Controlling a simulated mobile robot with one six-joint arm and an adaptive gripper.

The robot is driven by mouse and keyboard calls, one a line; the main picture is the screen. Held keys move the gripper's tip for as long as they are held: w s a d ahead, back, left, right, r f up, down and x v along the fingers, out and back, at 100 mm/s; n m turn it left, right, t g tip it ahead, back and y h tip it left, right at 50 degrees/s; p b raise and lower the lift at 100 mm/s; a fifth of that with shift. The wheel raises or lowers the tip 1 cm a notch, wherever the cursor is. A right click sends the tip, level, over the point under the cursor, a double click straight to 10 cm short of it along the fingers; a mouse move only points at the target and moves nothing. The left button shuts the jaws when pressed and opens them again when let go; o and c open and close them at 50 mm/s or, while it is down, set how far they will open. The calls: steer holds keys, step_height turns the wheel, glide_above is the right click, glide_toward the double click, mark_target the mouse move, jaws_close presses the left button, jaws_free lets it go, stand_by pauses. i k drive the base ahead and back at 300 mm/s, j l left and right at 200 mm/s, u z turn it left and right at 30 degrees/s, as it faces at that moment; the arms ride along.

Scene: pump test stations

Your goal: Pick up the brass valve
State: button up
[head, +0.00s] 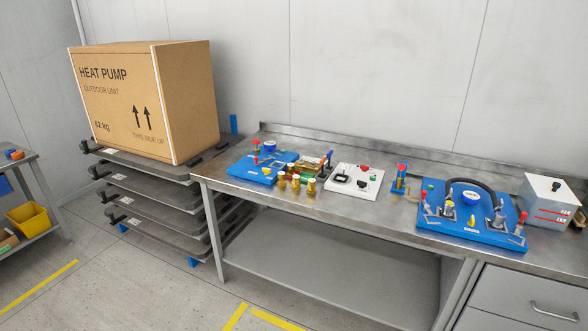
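A few small brass-coloured fittings (296,183) stand upright close together on the steel workbench (345,205), near its front edge and left of the bench's middle. Just behind them is another brass-coloured piece (308,165) with dark and red parts beside it. At this size I cannot tell which of these brass pieces is the valve. My gripper is not in view.
A blue test plate (262,172) lies left of the brass pieces, a white control panel (354,180) right. Further right are a larger blue test plate (471,222) and a grey box (550,200). A heat pump carton (150,100) tops stacked platforms at left. Floor before the bench is clear.

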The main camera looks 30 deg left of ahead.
mark_target(290, 169)
steer(key=i+j, duration=0.3)
steer(key=j, duration=0.25)
steer(key=i+j+z, duration=0.15)
steer(key=j, duration=0.4)
steer(key=i+j, duration=0.35)
steer(key=j, duration=0.2)
steer(key=i+j+z, duration=0.15)
steer(key=j, duration=0.45)
steer(key=i+j, duration=0.3)
steer(key=j, duration=0.3)
steer(key=i+j+z, duration=0.15)
steer(key=j, duration=0.45)
steer(key=i+j, duration=0.25)
steer(key=j, duration=0.35)
steer(key=i+j+z, duration=0.15)
steer(key=j, duration=0.5)
